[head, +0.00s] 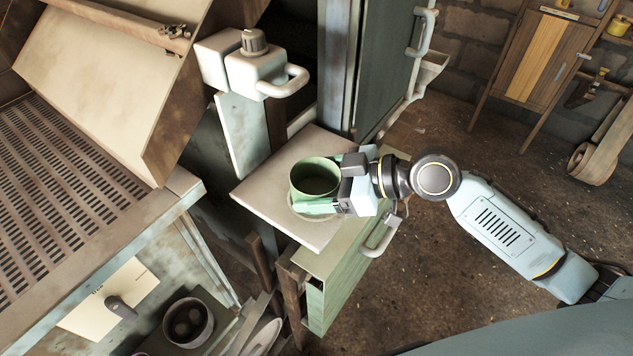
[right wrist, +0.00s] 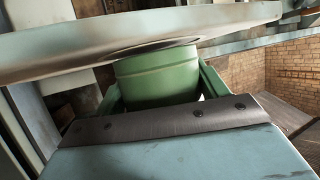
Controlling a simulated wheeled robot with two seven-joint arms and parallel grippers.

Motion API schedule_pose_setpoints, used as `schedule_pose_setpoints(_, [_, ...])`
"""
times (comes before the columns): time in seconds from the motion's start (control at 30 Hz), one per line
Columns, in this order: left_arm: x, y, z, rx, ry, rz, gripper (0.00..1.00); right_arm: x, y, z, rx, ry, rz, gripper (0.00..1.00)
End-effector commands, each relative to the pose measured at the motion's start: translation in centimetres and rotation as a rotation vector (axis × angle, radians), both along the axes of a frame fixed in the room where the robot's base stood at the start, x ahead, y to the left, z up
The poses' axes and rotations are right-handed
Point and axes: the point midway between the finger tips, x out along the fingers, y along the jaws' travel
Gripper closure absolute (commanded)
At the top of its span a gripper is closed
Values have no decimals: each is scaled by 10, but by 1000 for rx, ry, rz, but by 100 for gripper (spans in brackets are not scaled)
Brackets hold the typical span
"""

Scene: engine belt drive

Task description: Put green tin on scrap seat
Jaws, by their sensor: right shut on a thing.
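The green tin (head: 315,178) is an open, round container. It stands upright over a round ring mark or recess on the pale square board (head: 262,192), which looks like the scrap seat. My right gripper (head: 322,199) is shut on the tin from the right side. In the right wrist view the tin (right wrist: 158,78) sits between the green fingers (right wrist: 160,92), against the pale board surface (right wrist: 150,38). I cannot tell whether the tin's base presses fully on the board. My left gripper is not in view.
A perforated metal bench (head: 70,200) stands at the left. A pale block with a knob and handle (head: 255,65) is behind the board. A green panel (head: 340,280) is below it. A dark pot (head: 187,323) is at the lower left. Open floor (head: 440,270) lies to the right.

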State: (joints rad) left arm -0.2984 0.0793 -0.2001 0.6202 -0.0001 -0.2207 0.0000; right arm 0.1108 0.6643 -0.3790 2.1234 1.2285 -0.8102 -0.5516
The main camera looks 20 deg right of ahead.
Motion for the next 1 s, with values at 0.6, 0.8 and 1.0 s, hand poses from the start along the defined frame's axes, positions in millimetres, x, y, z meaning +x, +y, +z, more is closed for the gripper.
schedule_pose_setpoints(0.6, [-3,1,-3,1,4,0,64,0,0,-5,0,0,0,6])
schedule_pose_setpoints(0.8, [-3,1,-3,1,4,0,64,0,0,-5,0,0,0,6])
schedule_pose_setpoints(1.0, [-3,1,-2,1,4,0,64,-3,-6,0,-2,-1,-1,6])
